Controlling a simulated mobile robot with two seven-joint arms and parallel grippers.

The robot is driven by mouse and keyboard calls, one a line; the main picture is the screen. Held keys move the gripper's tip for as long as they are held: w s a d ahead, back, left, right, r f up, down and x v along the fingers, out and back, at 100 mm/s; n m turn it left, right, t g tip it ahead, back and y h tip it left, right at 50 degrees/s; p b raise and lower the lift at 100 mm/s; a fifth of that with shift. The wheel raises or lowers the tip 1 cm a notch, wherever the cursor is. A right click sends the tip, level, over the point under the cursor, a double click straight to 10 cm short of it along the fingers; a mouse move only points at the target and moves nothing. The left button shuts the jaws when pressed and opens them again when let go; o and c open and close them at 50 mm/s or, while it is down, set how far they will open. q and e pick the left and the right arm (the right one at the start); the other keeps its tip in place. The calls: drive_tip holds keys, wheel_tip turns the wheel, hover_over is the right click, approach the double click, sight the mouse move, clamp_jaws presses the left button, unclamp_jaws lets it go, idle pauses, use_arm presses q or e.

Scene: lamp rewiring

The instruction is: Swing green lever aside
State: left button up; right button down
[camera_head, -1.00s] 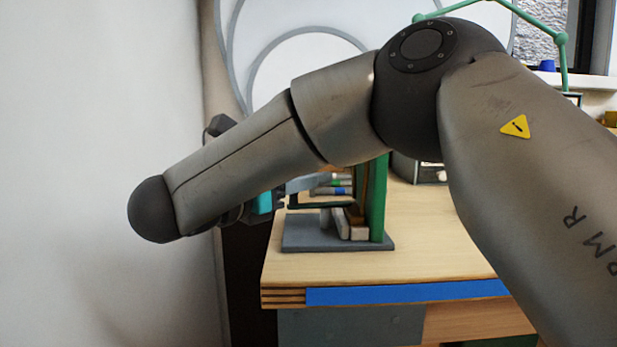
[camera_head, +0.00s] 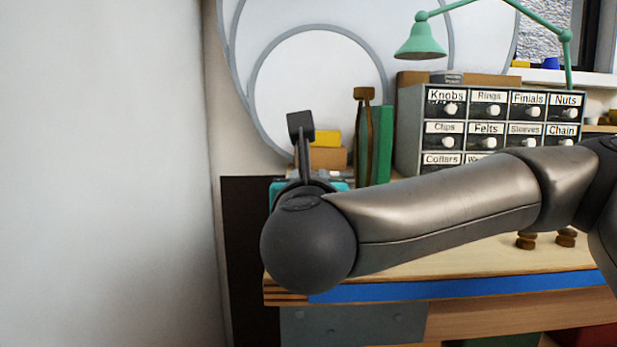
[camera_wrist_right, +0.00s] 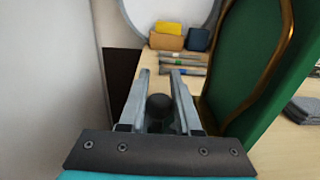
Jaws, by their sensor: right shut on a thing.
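In the right wrist view my right gripper (camera_wrist_right: 160,73) has its two grey fingers around a dark round knob (camera_wrist_right: 160,106), which I take to be the lever's end. The knob sits between the fingers, well back from their tips. The rest of the lever is hidden, and I cannot make out its green. A tall green panel with a brass edge (camera_wrist_right: 238,62) stands close to the right of the fingers. My left gripper is not in view.
Several tools (camera_wrist_right: 183,67) lie on the bench beyond the fingertips, with yellow (camera_wrist_right: 168,28) and brown (camera_wrist_right: 165,42) blocks behind. A labelled drawer cabinet (camera_head: 500,120) and a green lamp (camera_head: 421,40) stand at the back right. A wall is close on the left.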

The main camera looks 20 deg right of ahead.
drive_tip(key=shift+s+d+n+t+y, duration=0.1)
drive_tip(key=shift+s+n+t+y, duration=0.1)
drive_tip(key=shift+n+y, duration=0.75)
drive_tip(key=shift+s+d+n+t+y, duration=0.15)
drive_tip(key=shift+n+y, duration=0.4)
drive_tip(key=shift+y, duration=0.8)
drive_tip(key=shift+a+y, duration=0.15)
drive_tip(key=shift+y, duration=0.15)
drive_tip(key=c, duration=0.6)
unclamp_jaws()
drive_tip(key=shift+s, duration=0.1)
